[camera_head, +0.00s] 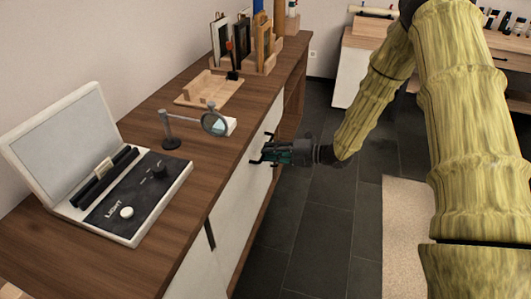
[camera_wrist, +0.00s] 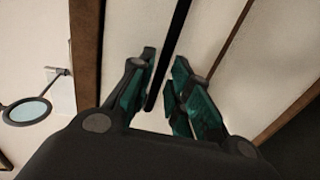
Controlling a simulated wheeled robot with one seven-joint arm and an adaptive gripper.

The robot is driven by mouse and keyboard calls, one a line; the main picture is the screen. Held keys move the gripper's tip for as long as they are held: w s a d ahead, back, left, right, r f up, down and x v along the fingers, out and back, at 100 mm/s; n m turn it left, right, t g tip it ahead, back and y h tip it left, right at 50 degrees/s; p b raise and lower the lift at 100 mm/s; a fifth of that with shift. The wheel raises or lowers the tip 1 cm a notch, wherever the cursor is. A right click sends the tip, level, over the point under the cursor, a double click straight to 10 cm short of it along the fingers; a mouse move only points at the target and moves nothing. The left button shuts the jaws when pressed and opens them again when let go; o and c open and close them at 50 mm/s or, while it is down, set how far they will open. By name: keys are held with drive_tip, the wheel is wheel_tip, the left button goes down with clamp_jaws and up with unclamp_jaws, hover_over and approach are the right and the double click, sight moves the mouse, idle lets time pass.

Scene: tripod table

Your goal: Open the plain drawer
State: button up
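The wooden-topped cabinet has white fronts. One white front (camera_head: 238,200) carries a dark upright handle (camera_head: 210,234) at its near end. My gripper (camera_head: 262,150) is at the cabinet's side, farther along, just below the tabletop edge. In the wrist view my gripper (camera_wrist: 164,62) is open, with green-padded fingers on either side of a long black bar handle (camera_wrist: 172,40). Gaps show between the bar and both fingers; contact is not visible. The handle at my gripper is hidden in the head view. I cannot tell which front is the plain drawer; no front looks open.
On the tabletop (camera_head: 190,130) stand a light box (camera_head: 168,205), a magnifier on a stand (camera_head: 214,120), a wooden tray (camera_head: 210,95) and a rack with frames (camera_head: 262,62). The magnifier also shows in the wrist view (camera_wrist: 28,110). Dark floor (camera_head: 310,220) beside the cabinet is clear.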

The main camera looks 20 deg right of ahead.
drive_tip(key=shift+x, duration=1.2)
clamp_jaws()
